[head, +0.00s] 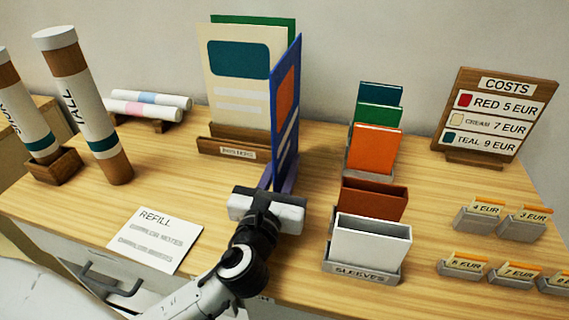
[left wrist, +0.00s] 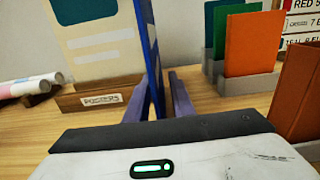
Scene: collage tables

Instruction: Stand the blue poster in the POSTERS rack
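The blue poster (head: 284,115), with an orange panel, is upright just right of the POSTERS rack (head: 205,146), turned edge-on toward me. Its lower edge is partly hidden by my left gripper, so I cannot tell what supports it. My left gripper (head: 279,181) is low at its near edge. In the left wrist view, its two purple fingers (left wrist: 160,100) are apart on either side of the blue poster (left wrist: 153,50), with a gap showing on the right. The wooden rack (left wrist: 70,102) holds a cream poster (head: 235,85) and a green one behind it. My right gripper is out of view.
Two tall tubes (head: 85,105) stand at left, with lying rolls (head: 145,105) behind. A REFILL card (head: 155,238) lies in front. Sleeve holders (head: 370,248) and colored folders (head: 373,150) stand close on the right. A COSTS sign (head: 497,113) and small price-card holders are farther right.

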